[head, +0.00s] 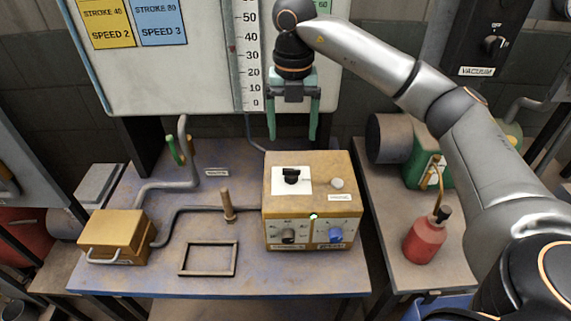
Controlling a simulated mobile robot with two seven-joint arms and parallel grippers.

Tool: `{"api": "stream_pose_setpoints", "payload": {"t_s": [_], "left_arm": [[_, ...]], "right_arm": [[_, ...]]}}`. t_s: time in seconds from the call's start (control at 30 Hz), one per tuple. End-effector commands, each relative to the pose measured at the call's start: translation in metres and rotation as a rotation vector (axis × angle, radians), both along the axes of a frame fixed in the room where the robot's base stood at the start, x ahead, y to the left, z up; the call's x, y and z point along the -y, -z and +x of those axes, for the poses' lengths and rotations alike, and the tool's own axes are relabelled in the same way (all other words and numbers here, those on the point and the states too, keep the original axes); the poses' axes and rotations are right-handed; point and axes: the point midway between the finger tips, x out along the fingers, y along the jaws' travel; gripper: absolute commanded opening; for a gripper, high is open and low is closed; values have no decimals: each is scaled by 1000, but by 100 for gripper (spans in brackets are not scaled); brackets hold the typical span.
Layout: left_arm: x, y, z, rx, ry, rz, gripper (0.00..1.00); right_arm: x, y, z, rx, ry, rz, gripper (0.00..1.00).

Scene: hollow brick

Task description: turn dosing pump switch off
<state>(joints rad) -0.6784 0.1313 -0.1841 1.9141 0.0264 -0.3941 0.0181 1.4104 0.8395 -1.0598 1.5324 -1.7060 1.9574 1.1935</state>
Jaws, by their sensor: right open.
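A yellow box, which looks like the dosing pump (352,190), stands on the worktable. On its top is a black switch (291,177) on a white plate, beside a pale round button (337,183). Its front has a dark knob (288,236), a blue knob (336,234) and a small lit green lamp (313,216). The labels on it are too small to read. My right gripper (293,134) points down with its green fingers apart and empty. In the picture it is just above and behind the box, clear of the switch. My left gripper is not in view.
A whiteboard (190,75) with a scale stands behind the table (150,274). Left of the box are an upright peg (227,206), a dark frame (208,258), pipes and a yellow block (117,229). A red bottle (426,240) stands on the right bench. A vacuum switch (494,43) is upper right.

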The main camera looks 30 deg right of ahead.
Motion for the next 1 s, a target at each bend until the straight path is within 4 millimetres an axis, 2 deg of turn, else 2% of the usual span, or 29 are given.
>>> {"api": "stream_pose_setpoints", "payload": {"t_s": [0.3, 0.5, 0.7, 1.0], "left_arm": [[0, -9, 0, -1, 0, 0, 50], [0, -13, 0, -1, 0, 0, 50], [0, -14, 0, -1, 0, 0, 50], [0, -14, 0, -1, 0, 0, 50]], "right_arm": [[0, 65, -2, -4, -3, 3, 83], [-1, 96, -1, -2, -3, 5, 83], [-1, 110, -1, 0, -4, 6, 83], [-1, 112, 0, 1, -4, 6, 81]]}}
